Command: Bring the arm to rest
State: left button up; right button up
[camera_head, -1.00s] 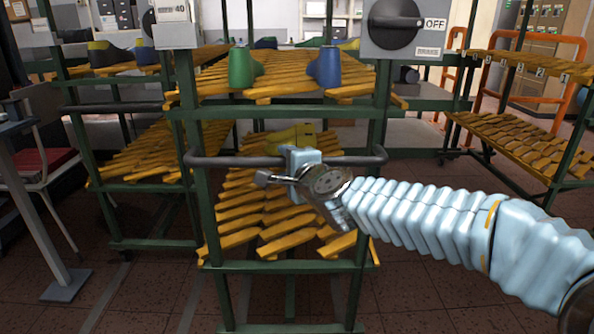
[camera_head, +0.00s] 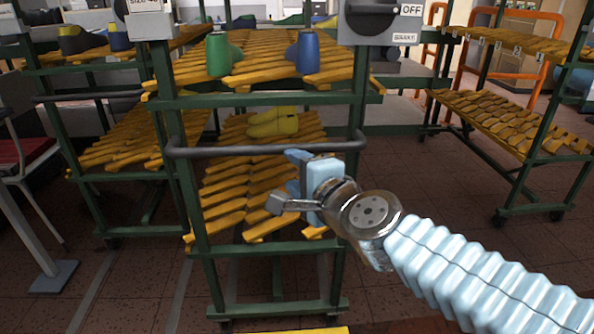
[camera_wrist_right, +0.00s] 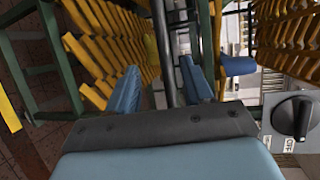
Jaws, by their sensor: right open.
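My right arm comes in from the lower right in the head view. Its gripper (camera_head: 287,180) is open and empty, in front of the rack, with the dark handle bar (camera_head: 225,151) behind it in the picture. In the right wrist view the two blue fingers of the gripper (camera_wrist_right: 158,66) stand apart, and the dark bar (camera_wrist_right: 163,45) shows between them. I cannot tell how far the bar is from the fingers. My left gripper is not in view.
A green last (camera_head: 218,56) and a blue last (camera_head: 307,51) stand on the rack's upper slatted shelf (camera_head: 260,75). A yellow last (camera_head: 272,123) lies on the lower shelf. Another rack (camera_head: 510,125) stands at right. Floor is open between the racks.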

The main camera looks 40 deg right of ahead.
jog(key=w+a+f+n+g+y, duration=0.1)
jog(key=w+a+f+n+g, duration=0.15)
jog(key=f, duration=0.75)
jog(key=w+a+f+n+g+y, duration=0.1)
jog(key=w+a+f+n+g, duration=0.2)
jog(key=f, duration=0.7)
jog(key=w+a+f+n+g+y, duration=0.1)
jog(key=w+f+n+g+y, duration=0.2)
jog(key=f, duration=0.7)
jog(key=s+a+f+n+g, duration=0.2)
jog(key=s+a+f+n, duration=0.1)
jog(key=f, duration=0.5)
jog(key=s+a+f+n+g+y, duration=0.1)
jog(key=s+a+f+n+g, duration=0.1)
jog(key=s+a+f+n, duration=0.2)
jog(key=s+a+f+n+g, duration=0.2)
jog(key=s+a+f, duration=0.3)
jog(key=s+f, duration=0.4)
notch_tip(320, 180, down, 4)
jog(key=shift+a+f+n, duration=0.15)
jog(key=shift+a+n, duration=0.1)
jog(key=shift+n, duration=0.5)
jog(key=shift+w+g, duration=0.1)
jog(key=shift+g, duration=0.15)
